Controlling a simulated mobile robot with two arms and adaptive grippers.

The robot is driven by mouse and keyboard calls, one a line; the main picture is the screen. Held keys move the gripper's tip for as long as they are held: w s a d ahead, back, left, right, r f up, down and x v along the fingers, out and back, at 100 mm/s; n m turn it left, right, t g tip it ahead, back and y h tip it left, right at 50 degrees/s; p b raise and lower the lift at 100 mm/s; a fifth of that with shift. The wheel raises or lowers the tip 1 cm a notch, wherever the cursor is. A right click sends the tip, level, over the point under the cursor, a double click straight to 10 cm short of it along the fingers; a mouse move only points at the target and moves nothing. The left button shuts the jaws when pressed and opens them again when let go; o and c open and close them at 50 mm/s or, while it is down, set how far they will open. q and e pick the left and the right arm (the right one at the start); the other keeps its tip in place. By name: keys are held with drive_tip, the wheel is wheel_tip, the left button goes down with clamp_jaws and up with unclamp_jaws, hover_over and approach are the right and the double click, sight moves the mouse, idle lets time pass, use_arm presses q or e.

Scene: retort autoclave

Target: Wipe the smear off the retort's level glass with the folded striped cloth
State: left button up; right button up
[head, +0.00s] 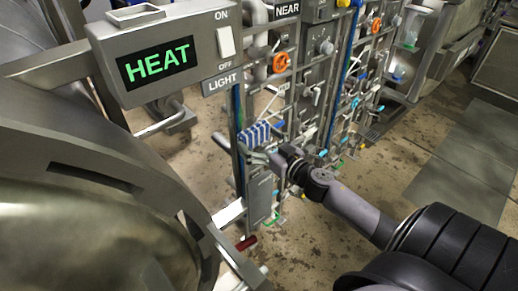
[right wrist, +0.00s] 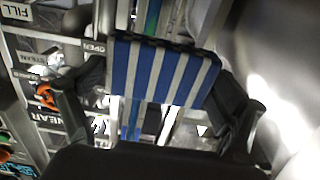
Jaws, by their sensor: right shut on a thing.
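The folded cloth (head: 257,134), striped blue and white, is held at my right gripper (head: 265,152), in front of the retort's panel. In the right wrist view the cloth (right wrist: 165,72) spans between the two fingers of my right gripper (right wrist: 165,95), which is shut on it. A narrow upright blue-green strip, seemingly the level glass (head: 238,103), stands just above and left of the cloth. In the right wrist view a green and blue strip (right wrist: 152,18) shows behind the cloth, partly covered by it. I cannot tell whether they touch. I cannot make out the smear. My left gripper is out of view.
A box with a lit HEAT display (head: 158,64) and a light switch (head: 226,42) juts out above left. The large round metal vessel (head: 90,215) fills the lower left. Orange handwheels (head: 280,62) and pipes crowd the panel to the right. Open floor (head: 400,160) lies further right.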

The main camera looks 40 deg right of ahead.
drive_tip(key=shift+w+a+f, duration=0.1)
drive_tip(key=shift+w, duration=1.4)
drive_tip(key=shift+w+a, duration=0.1)
drive_tip(key=shift+w, duration=1.4)
drive_tip(key=shift+w+a, duration=0.1)
drive_tip(key=shift+w, duration=0.7)
